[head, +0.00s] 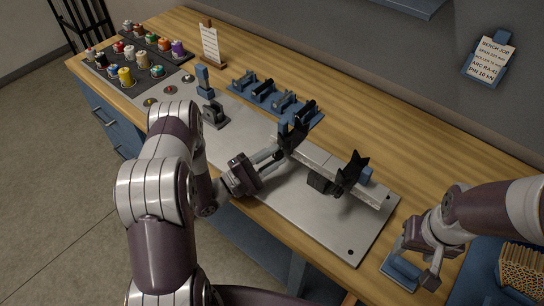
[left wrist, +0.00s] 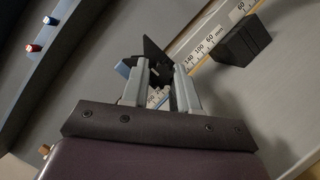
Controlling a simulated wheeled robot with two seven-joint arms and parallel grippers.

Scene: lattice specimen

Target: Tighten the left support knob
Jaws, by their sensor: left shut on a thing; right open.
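The left support (head: 293,137), a black forked bracket, stands on the pale rail (head: 325,168) over the metal plate. My left gripper (head: 277,154) reaches the front of this support and is shut on a dark part there, where the knob sits. The knob itself is mostly hidden by the fingers. In the left wrist view the two grey fingers (left wrist: 160,88) close around the dark part, with the black support fin (left wrist: 154,52) behind them. The right support (head: 350,175) stands further along the rail. My right gripper (head: 415,264) is open at the lower right, over a blue block.
The metal plate (head: 290,208) is clear in front of the rail. Blue holders with black parts (head: 275,97) lie behind it. Several coloured spools (head: 125,77) stand on a dark tray at the far left. A blue bin (head: 490,262) with tan lattice pieces (head: 520,268) is at the right.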

